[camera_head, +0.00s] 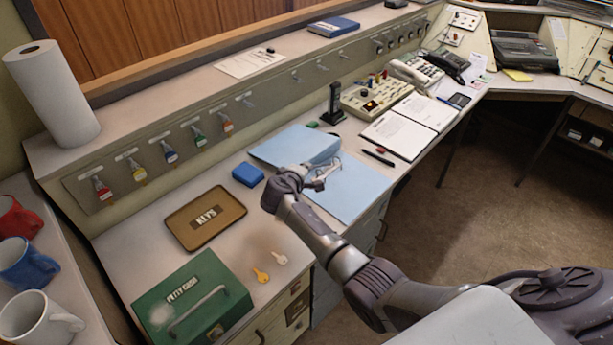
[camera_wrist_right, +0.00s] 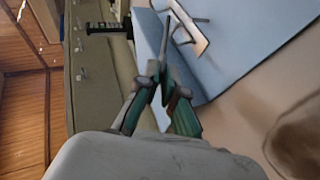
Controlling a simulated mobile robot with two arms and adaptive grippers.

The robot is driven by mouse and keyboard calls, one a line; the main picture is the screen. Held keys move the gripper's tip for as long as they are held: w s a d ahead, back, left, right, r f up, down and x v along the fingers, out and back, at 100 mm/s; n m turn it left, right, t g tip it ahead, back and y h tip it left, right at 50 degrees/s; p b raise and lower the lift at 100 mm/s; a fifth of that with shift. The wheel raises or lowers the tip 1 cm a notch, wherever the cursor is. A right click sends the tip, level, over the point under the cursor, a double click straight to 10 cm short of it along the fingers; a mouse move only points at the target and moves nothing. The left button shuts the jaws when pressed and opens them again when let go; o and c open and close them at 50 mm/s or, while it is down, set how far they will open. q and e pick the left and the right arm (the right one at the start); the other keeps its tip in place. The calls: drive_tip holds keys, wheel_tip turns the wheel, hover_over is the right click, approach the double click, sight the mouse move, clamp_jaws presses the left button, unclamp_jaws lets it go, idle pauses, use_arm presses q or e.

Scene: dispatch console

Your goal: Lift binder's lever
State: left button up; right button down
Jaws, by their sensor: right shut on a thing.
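A light blue binder (camera_head: 350,192) lies open on the console desk. Its metal lever mechanism (camera_head: 327,170) shows just beside my right gripper (camera_head: 309,179). In the right wrist view the binder (camera_wrist_right: 232,50) fills the upper right, with the metal mechanism (camera_wrist_right: 190,38) on it. A thin lever (camera_wrist_right: 165,48) rises from between the fingertips of my right gripper (camera_wrist_right: 161,88). The fingers are closed together on this lever. The fingertips hide the lever's lower end. My left gripper does not show in either view.
A blue box (camera_head: 248,174) and a brown KEYS tray (camera_head: 183,243) lie left of the binder. An open notebook (camera_head: 395,134) and a pen (camera_head: 378,158) lie to the right. A green cash box (camera_head: 220,284) sits in front.

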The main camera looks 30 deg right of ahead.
drive_tip(key=r+p, duration=0.1)
drive_tip(key=p, duration=0.1)
drive_tip(key=d+r+g+y+p, duration=0.1)
drive_tip(key=r, duration=0.1)
drive_tip(key=w+d+r+y+p, duration=0.1)
drive_tip(key=p, duration=0.1)
drive_tip(key=shift+d+r+m+p, duration=0.15)
drive_tip(key=shift+r+m+p, duration=0.15)
drive_tip(key=shift+m, duration=0.1)
use_arm(q)
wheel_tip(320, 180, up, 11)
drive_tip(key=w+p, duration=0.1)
drive_tip(key=p, duration=0.2)
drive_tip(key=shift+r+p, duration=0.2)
drive_tip(key=shift+p, duration=0.2)
use_arm(e)
drive_tip(key=w+d+r+g+y, duration=0.1)
drive_tip(key=w+d+r+y, duration=0.1)
drive_tip(key=d, duration=0.4)
drive_tip(key=shift+w+r+m+g+y, duration=0.2)
drive_tip(key=shift+r+m+g+y, duration=0.1)
drive_tip(key=shift+y, duration=0.1)
drive_tip(key=c, duration=1.6)
unclamp_jaws()
drive_tip(key=shift+s+a, duration=0.1)
